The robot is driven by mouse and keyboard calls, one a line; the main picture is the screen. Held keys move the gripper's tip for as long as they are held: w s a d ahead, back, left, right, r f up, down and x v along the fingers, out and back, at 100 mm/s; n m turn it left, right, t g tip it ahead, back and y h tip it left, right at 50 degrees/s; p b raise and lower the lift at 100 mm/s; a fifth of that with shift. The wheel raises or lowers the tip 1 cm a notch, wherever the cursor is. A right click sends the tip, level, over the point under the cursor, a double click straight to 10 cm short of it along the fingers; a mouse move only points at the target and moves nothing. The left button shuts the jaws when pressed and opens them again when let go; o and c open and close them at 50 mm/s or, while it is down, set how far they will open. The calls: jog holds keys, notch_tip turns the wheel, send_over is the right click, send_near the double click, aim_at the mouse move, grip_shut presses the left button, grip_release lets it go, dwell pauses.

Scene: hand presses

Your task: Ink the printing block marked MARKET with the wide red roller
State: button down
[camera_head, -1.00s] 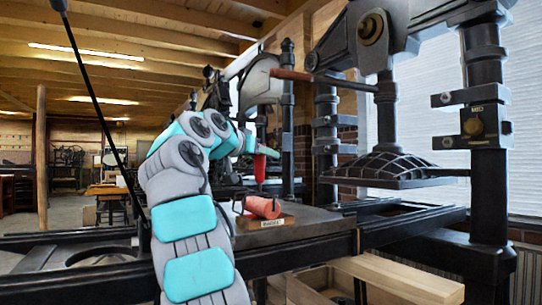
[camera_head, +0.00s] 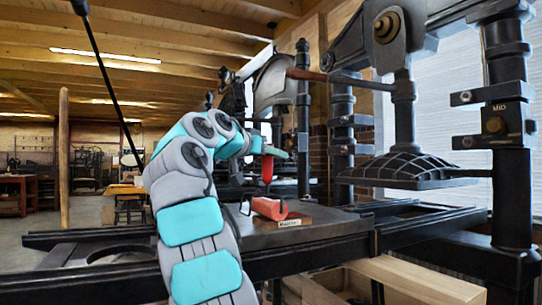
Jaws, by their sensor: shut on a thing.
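The wide red roller (camera_head: 268,208) lies low over the wooden printing block (camera_head: 292,223), whose front label is too small to read surely. Its red handle (camera_head: 267,171) stands upright above it. My gripper (camera_head: 268,154) is shut on the top of this handle. The roller covers the left part of the block; a strip of the block shows at its right and front. I cannot tell whether the roller touches the block's face.
The block is on the dark flat bed (camera_head: 330,222) of a hand press. The press's black platen (camera_head: 400,172) hangs to the right, beside a thick column (camera_head: 507,150). An open wooden box (camera_head: 415,283) is below in front. Rails (camera_head: 100,285) cross the foreground.

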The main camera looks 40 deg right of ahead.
jog(key=shift+s+d, duration=1.1)
jog(key=shift+d, duration=3.4)
jog(key=shift+w+a, duration=0.4)
jog(key=shift+a, duration=1.25)
jog(key=shift+w+a, duration=0.4)
jog(key=shift+a, duration=1.3)
jog(key=shift+w+a, duration=0.4)
jog(key=shift+a, duration=1.25)
jog(key=shift+r, duration=0.15)
notch_tip(320, 180, up, 5)
jog(key=p, duration=0.5)
